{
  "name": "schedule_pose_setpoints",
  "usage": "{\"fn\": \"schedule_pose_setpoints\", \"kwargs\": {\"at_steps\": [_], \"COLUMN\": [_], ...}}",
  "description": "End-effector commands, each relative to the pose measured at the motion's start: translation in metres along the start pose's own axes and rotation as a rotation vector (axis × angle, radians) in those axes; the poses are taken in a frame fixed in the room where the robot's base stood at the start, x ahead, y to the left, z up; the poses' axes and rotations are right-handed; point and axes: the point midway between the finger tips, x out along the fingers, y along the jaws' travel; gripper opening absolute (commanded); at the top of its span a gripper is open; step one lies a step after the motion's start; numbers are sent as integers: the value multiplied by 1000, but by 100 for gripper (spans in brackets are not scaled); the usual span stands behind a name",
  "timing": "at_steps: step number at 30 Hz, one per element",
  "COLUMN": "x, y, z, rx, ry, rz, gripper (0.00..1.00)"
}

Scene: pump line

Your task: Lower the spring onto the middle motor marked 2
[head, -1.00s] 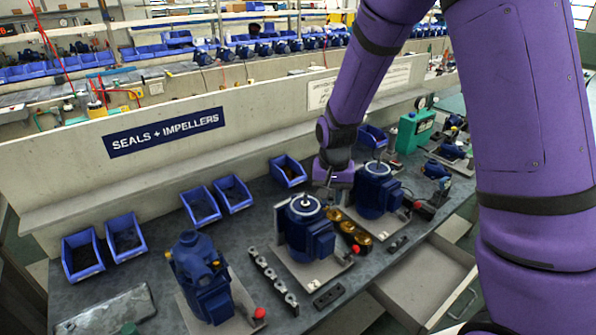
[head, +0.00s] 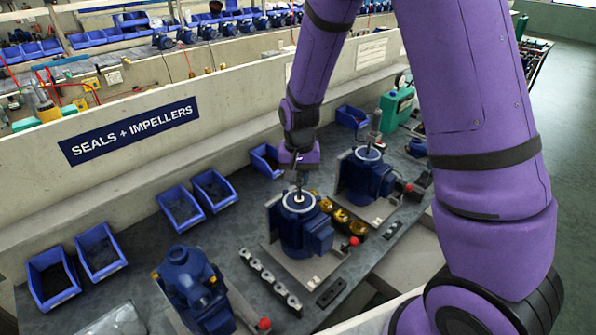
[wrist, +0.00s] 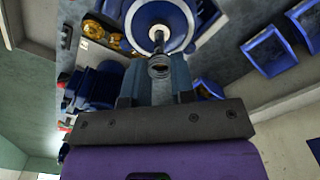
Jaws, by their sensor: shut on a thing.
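The middle motor (head: 303,236) is blue, with a pale ring and a short shaft on top. It stands on a grey plate between two other motors; I cannot read a number on it. My gripper (head: 297,182) points down, just over the shaft of this motor in the head view. In the wrist view my gripper (wrist: 158,80) is shut on the spring (wrist: 158,68), a small dark coil between the fingertips. The motor's ring and shaft (wrist: 158,36) show just beyond the spring. The spring looks near the shaft tip; I cannot tell whether they touch.
A left motor (head: 197,288) with a pump body and a right motor (head: 366,178) flank the middle one. Brass parts (head: 341,216) lie between the middle and right motors. A row of metal parts (head: 268,277) lies left of the middle motor. Blue bins (head: 180,208) line the back.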

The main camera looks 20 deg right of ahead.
Motion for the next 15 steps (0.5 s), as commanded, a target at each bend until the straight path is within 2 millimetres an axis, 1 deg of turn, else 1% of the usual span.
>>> {"fn": "schedule_pose_setpoints", "kwargs": {"at_steps": [1, 9, 15], "x": [5, 28, 40], "y": [0, 1, 0], "z": [0, 0, 0], "rx": [1, 3, 2], "ry": [-3, -2, -1], "rz": [2, 1, 0], "gripper": [2, 2, 2]}}
